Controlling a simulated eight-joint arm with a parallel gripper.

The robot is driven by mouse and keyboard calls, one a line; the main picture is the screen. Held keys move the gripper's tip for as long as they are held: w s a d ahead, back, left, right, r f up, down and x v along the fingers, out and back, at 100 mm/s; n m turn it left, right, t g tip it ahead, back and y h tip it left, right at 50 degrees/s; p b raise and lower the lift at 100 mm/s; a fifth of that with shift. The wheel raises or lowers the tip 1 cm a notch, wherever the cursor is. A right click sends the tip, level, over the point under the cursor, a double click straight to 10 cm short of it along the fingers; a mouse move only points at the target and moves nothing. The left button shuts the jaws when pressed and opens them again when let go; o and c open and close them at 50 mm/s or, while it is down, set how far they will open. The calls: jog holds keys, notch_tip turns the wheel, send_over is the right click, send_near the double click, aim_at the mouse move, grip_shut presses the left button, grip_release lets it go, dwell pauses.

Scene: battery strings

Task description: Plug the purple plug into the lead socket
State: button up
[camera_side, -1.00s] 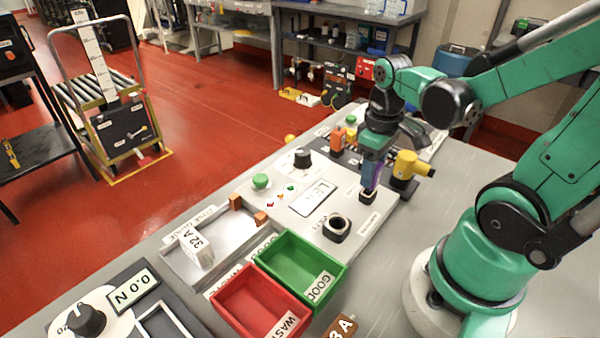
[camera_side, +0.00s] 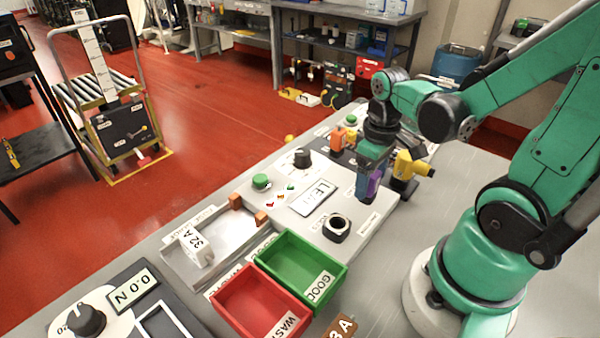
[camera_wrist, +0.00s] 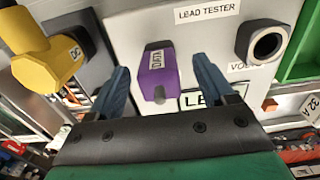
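The purple plug (camera_wrist: 157,72), labelled DATA, stands on the light lead tester panel (camera_wrist: 130,28) in the wrist view. It also shows in the side view (camera_side: 374,186), partly covered by a finger. My gripper (camera_wrist: 160,85) is open, with one blue finger on each side of the plug and a visible gap to both. The plug's base is hidden, so I cannot tell how deeply it sits in a socket. A round dark socket (camera_side: 337,227) on the same panel is empty; it also shows in the wrist view (camera_wrist: 266,43).
A yellow plug (camera_side: 406,168) labelled DC stands close beside my gripper. An orange plug (camera_side: 338,139) and a dark knob (camera_side: 301,157) are farther back. A green bin (camera_side: 300,265) and a red bin (camera_side: 255,302) stand in front. A display (camera_side: 313,197) lies on the panel.

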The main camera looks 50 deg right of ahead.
jog(key=shift+r, duration=2.8)
jog(key=w+a+r+t, duration=0.3)
jog(key=w+a+t, duration=0.3)
jog(key=a+t, duration=0.1)
jog(key=shift+a, duration=0.75)
